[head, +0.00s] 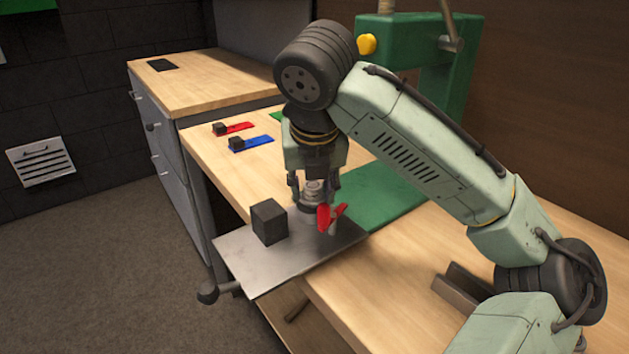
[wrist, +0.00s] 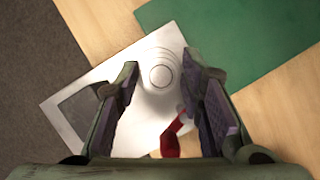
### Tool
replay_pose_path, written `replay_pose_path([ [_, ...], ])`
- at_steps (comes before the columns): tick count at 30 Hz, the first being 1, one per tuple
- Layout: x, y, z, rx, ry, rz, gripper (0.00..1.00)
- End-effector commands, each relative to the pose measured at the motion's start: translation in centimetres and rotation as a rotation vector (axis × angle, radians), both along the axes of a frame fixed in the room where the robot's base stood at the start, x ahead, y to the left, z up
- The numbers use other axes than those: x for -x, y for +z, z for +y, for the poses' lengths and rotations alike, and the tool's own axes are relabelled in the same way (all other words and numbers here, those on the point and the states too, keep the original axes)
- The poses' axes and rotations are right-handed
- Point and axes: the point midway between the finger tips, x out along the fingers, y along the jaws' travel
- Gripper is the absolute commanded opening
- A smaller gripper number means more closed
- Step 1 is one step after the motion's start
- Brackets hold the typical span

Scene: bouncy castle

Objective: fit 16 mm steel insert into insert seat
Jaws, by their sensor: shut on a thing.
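My gripper (head: 313,190) points straight down over a metal plate at the front of the bench. It is shut on a small, round, pale metal piece, which looks like the steel insert (head: 314,187). In the wrist view concentric circles (wrist: 160,75) show between the two fingertips (wrist: 160,82). I cannot tell there which ring is the insert and which is the seat below. A dark round base (head: 309,207) sits just under the piece and may be the insert seat. Whether they touch is hidden by the fingers.
The metal plate (head: 262,262) carries a dark block (head: 269,222) left of my gripper and a red-handled clamp (head: 330,216) close on its right. A green mat (head: 375,195) lies behind. Small dark blocks stand on red (head: 238,127) and blue (head: 258,142) strips farther back.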

Motion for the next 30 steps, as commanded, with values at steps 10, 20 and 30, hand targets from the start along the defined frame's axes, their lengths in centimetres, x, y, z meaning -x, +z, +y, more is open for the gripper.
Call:
replay_pose_path([
  [10, 0.0, -2.1, 0.0, -0.027, 0.005, 0.035, 0.0],
  [20, 0.0, -1.2, 0.1, -0.028, 0.006, 0.036, 0.0],
  [30, 0.0, 0.6, 0.2, -0.029, 0.008, 0.033, 0.0],
])
